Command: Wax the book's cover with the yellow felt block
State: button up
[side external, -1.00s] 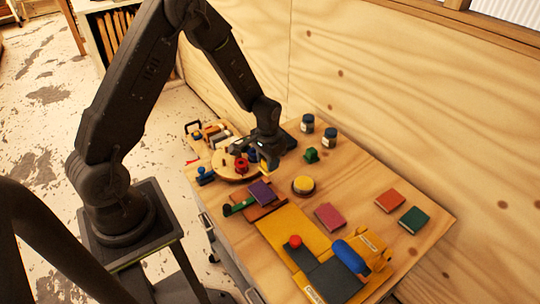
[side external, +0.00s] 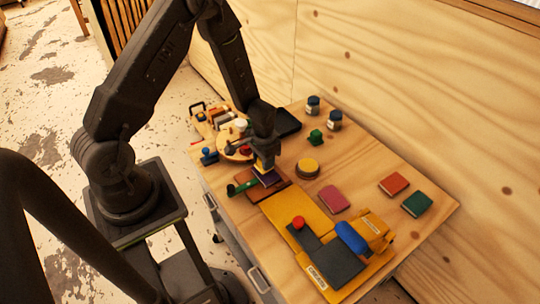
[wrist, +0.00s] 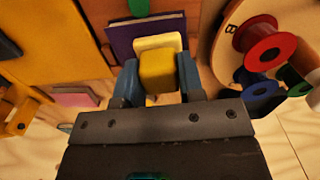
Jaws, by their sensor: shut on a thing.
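My gripper (side external: 264,157) is shut on the yellow felt block (wrist: 157,70), which has a paler cream pad on its far side. In the side view the block (side external: 264,166) is at the purple book (side external: 268,180). The book lies on a brown board (side external: 275,195). In the wrist view the book (wrist: 126,42) shows behind the block, which covers part of its cover. I cannot tell whether the pad touches the cover. A round tin with a yellow top (side external: 307,167) stands to the right of the gripper.
A round wooden board with coloured spools (wrist: 262,48) is close beside the gripper. A yellow fixture with a dark plate (side external: 333,262) fills the front. Pink (side external: 333,200), orange (side external: 394,184) and green (side external: 417,203) books lie to the right. Two jars (side external: 334,120) stand behind.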

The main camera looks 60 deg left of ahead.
jog(key=s, duration=0.3)
jog(key=shift+s+r, duration=0.15)
jog(key=shift+r, duration=0.1)
jog(key=shift+s+d, duration=0.15)
jog(key=shift+d, duration=0.5)
jog(key=shift+w, duration=3)
jog(key=shift+w+d, duration=0.35)
jog(key=shift+d, duration=0.35)
jog(key=shift+s, duration=3.15)
jog(key=shift+s+a+r, duration=0.1)
jog(key=shift+s+r, duration=0.05)
jog(key=shift+s, duration=0.05)
jog(key=shift+w, duration=0.1)
notch_tip(320, 180, up, 6)
jog(key=shift+r, duration=0.1)
